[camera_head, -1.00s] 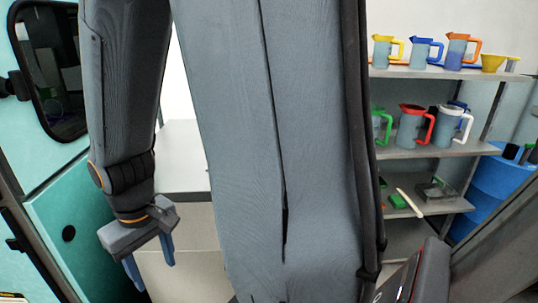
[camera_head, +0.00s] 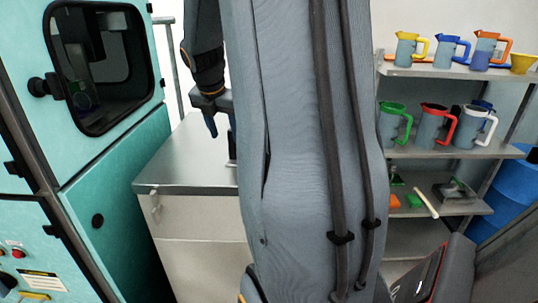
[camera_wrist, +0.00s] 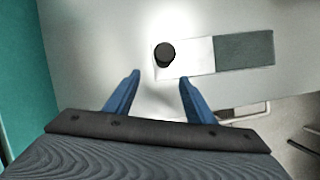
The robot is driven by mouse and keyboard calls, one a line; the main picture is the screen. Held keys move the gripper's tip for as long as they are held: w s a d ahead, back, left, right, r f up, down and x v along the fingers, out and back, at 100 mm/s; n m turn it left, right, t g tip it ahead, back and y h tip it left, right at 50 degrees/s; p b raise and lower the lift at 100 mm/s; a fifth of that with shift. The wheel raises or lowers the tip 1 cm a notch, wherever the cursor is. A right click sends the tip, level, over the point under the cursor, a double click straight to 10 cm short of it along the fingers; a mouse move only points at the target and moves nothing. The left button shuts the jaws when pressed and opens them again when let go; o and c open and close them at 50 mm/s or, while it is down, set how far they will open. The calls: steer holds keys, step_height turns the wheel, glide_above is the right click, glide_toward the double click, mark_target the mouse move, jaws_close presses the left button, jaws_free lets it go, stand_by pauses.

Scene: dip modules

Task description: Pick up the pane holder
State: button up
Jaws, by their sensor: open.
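My gripper (camera_head: 221,127) is open and empty above the metal cabinet top, partly hidden by my arm in the head view. In the wrist view its two blue fingers (camera_wrist: 160,78) are apart, pointing at the cabinet top. Just beyond the fingertips is a round black knob (camera_wrist: 165,54) at one end of a flat white and grey-green plate (camera_wrist: 243,49). This looks like the pane holder, seen from above; its height is unclear. In the head view only a small dark upright part (camera_head: 232,148) shows beside the fingers.
The cabinet top (camera_head: 180,170) is otherwise clear where visible. A teal machine (camera_head: 125,170) with a dark window stands close on the left. Shelves (camera_head: 440,150) with several coloured jugs stand on the right, next to a blue barrel (camera_head: 510,190).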

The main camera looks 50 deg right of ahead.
steer(key=shift+n, duration=0.7)
steer(key=shift+w+d+f+p, duration=0.35)
steer(key=shift+d+f, duration=0.5)
steer(key=shift+f, duration=0.15)
steer(key=shift+w+d+f+p, duration=0.3)
steer(key=shift+d+f, duration=0.5)
steer(key=shift+f, duration=0.2)
steer(key=shift+w+d+f+p, duration=0.25)
steer(key=shift+w+d+f, duration=0.1)
steer(key=shift+d+f, duration=0.6)
steer(key=shift+a, duration=0.1)
